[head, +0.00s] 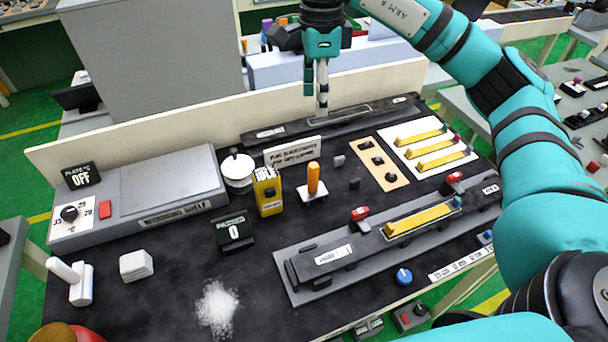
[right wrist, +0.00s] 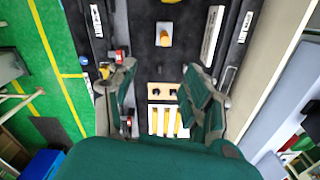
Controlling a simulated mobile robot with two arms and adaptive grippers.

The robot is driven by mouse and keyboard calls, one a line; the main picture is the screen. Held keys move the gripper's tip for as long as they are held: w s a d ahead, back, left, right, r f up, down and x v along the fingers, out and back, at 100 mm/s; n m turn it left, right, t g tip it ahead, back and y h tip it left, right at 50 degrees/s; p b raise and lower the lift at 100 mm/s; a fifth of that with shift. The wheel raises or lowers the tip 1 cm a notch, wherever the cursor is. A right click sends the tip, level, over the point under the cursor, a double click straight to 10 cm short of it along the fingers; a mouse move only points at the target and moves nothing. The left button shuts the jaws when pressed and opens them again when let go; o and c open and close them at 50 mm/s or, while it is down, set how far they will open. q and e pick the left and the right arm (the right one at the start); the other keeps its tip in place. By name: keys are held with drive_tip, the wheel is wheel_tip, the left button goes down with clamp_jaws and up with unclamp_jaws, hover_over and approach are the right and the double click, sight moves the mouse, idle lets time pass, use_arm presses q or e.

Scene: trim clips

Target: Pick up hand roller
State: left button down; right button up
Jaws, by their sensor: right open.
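An upright orange handle (head: 313,178) on a small grey base, which looks like the hand roller, stands near the middle of the black bench mat. It also shows in the right wrist view as an orange knob on a pale base (right wrist: 164,40), beyond the fingertips. My right gripper (head: 322,112) points down over the back of the bench, behind the orange handle and apart from it. In the right wrist view its fingers (right wrist: 168,70) are spread, with nothing between them. My left gripper is in neither view.
A yellow container (head: 268,192) and a white round pot (head: 238,170) stand left of the handle. A small sign (head: 292,152) stands behind it. A grey fixture with a yellow strip (head: 418,219) lies front right. Yellow strips lie on a white board (head: 400,132) at right.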

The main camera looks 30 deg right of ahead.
use_arm(q)
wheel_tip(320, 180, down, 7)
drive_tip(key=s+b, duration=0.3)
drive_tip(key=b, duration=0.3)
use_arm(e)
hover_over(315, 167)
wheel_tip(315, 167, down, 7)
wheel_tip(315, 167, down, 11)
drive_tip(key=shift+r+p, duration=0.2)
drive_tip(key=shift+p, duration=1.05)
drive_tip(key=shift+f, duration=0.55)
drive_tip(key=f, duration=0.1)
drive_tip(key=f+p, duration=0.2)
drive_tip(key=f, duration=0.1)
drive_tip(key=shift+w+f, duration=0.1)
drive_tip(key=shift+w, duration=0.25)
drive_tip(key=shift+f, duration=0.55)
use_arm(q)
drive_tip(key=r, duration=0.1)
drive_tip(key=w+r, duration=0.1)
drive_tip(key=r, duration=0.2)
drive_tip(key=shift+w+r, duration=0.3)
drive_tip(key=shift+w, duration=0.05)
use_arm(e)
clamp_jaws()
